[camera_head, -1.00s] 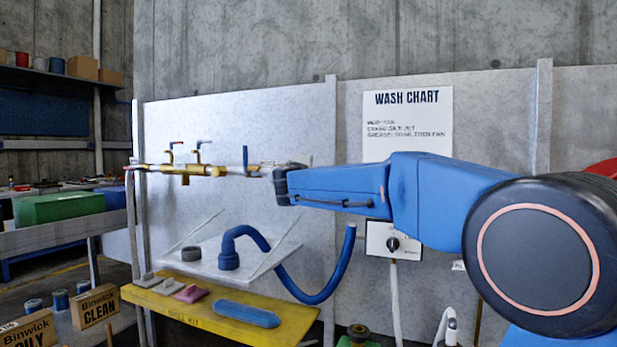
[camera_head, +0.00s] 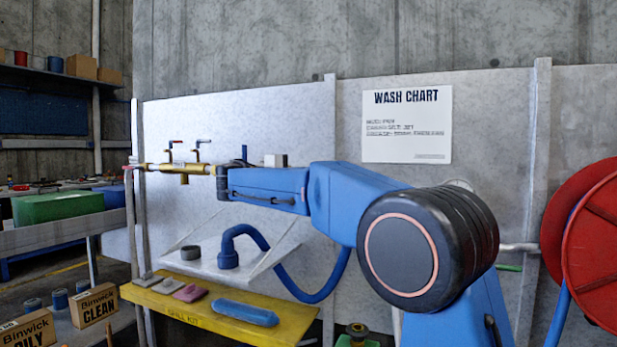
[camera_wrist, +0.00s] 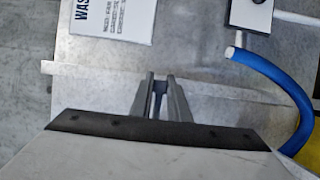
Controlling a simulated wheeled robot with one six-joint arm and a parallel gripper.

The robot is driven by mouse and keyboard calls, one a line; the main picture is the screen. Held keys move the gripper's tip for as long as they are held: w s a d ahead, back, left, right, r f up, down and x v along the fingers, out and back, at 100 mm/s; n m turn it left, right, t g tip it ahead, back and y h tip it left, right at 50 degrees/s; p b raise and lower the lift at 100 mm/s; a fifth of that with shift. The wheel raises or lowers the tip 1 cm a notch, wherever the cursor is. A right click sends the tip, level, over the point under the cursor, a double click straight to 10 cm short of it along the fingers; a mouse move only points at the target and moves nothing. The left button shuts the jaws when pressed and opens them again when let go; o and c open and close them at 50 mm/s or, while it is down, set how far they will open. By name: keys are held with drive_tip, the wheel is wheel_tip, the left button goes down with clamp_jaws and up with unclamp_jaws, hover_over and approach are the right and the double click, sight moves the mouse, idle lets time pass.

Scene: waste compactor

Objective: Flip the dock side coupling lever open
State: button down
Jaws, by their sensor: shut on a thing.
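The brass pipe assembly (camera_head: 170,169) runs along the grey wall panel at the left in the head view. A thin blue lever (camera_head: 244,152) stands upright just above my arm near the assembly's right end. My gripper (camera_wrist: 160,92) shows in the wrist view with its two grey fingers close together. They are shut on a small dark blue piece, which looks like the lever but is mostly hidden between them. In the head view my arm hides the fingers and the right end of the assembly, so the coupling itself cannot be seen.
A blue hose (camera_head: 300,290) hangs below my arm by a wall bracket. A yellow shelf (camera_head: 150,300) with sponges stands underneath. A wash chart (camera_head: 407,125) hangs on the panel. A red reel (camera_head: 595,245) is at the right.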

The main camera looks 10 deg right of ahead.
idle(0.4)
drive_tip(key=c, duration=1.7)
unclamp_jaws()
drive_tip(key=shift+a, duration=0.1)
drive_tip(key=v, duration=1.7)
drive_tip(key=shift+s+a+f, duration=0.1)
